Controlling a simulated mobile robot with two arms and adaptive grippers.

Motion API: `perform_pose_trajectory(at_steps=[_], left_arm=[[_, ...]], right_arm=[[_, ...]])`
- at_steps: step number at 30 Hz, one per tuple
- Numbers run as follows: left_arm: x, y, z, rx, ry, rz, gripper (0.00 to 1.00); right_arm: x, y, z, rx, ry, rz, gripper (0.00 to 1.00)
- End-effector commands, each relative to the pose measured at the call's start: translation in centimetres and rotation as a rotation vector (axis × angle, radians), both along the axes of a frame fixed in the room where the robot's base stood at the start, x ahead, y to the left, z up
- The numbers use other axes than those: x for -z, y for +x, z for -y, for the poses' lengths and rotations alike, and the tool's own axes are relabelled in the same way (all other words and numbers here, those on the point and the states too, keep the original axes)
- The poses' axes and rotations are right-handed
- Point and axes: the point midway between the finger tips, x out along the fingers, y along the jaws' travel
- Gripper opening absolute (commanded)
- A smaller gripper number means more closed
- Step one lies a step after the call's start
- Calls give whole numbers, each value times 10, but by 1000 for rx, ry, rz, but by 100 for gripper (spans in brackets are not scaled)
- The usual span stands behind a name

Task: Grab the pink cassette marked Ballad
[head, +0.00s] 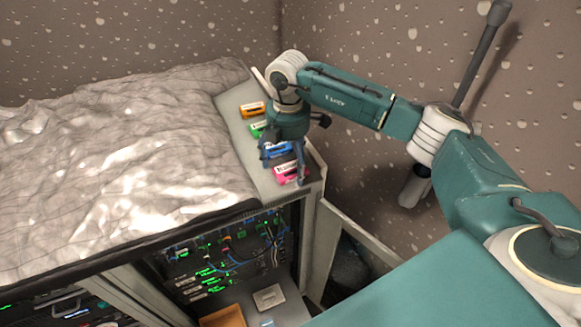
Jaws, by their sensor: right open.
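The pink cassette (291,174) lies near the front end of a narrow grey ledge, its label too small to read. A blue cassette (277,149), a green cassette (258,129) and an orange cassette (252,109) lie behind it in a row. My right gripper (284,176) is open and points down at the pink cassette, with its fingers around or just above it; I cannot tell whether they touch it. The gripper partly covers the blue and green cassettes. My left gripper is out of view.
A crumpled grey cover (110,150) spreads over the surface left of the ledge (232,100). Below is an open rack (225,250) with cables and green lights. A textured wall (390,40) stands behind, with a dark pole (480,55) at the right.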

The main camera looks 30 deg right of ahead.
Motion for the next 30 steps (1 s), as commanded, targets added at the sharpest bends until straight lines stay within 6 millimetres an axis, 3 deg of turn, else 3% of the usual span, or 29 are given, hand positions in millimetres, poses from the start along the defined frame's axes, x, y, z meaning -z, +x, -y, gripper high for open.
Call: perform_pose_trajectory(at_steps=[4,5,12,23,30], left_arm=[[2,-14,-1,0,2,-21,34],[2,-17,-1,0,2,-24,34],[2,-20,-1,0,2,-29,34],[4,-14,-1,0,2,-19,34],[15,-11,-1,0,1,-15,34]], right_arm=[[1,0,0,-1,0,0,84],[0,0,0,-1,0,0,80],[0,0,0,-1,0,0,35],[-3,1,0,0,1,2,35],[-29,2,0,-1,1,6,35]])
